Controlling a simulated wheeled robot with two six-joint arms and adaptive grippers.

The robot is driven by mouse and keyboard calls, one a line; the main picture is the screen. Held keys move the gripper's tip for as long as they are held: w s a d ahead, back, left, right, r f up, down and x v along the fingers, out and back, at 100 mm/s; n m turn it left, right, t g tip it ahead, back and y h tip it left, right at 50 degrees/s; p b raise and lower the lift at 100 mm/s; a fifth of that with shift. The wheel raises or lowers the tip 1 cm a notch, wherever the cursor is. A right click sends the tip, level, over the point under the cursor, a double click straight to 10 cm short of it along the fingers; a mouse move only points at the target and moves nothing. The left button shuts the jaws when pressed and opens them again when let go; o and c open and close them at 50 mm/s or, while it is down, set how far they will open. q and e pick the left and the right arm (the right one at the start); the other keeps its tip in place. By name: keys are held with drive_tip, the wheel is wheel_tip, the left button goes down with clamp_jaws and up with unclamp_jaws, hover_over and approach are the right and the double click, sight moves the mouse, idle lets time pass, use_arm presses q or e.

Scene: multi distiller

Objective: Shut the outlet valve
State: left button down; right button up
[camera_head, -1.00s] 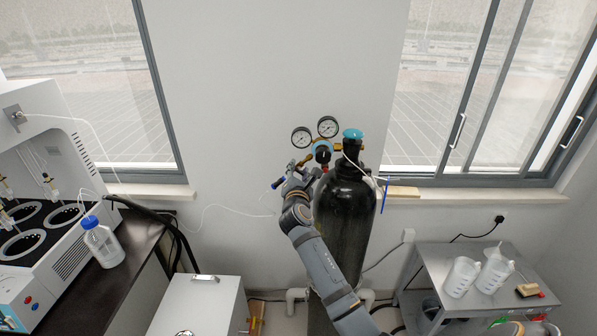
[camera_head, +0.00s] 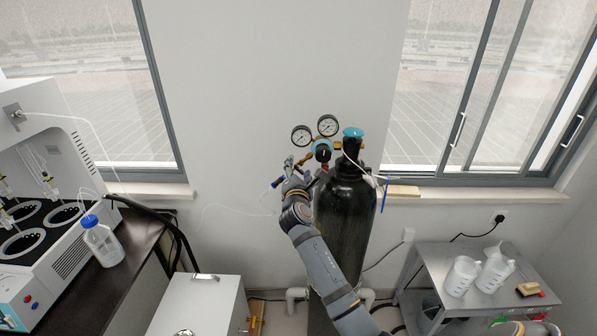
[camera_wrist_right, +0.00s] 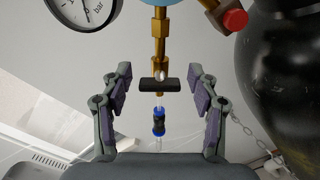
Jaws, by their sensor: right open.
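The outlet valve shows in the right wrist view as a black bar handle (camera_wrist_right: 160,85) lying crosswise on a vertical brass pipe (camera_wrist_right: 159,48). A blue and black hose fitting (camera_wrist_right: 159,122) sits below it. My right gripper (camera_wrist_right: 160,76) is open, with one finger on each side of the handle and visible gaps between the pads and the handle ends. My left gripper is not in view.
The black gas cylinder (camera_head: 345,215) stands close right of my gripper. Two gauges (camera_head: 302,136) (camera_head: 328,125) and the blue regulator body (camera_head: 322,151) are just above. A thin white hose (camera_head: 238,208) hangs at the left. A steel table (camera_head: 425,262) stands at right.

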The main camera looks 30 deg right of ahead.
drive_tip(key=v, duration=1.2)
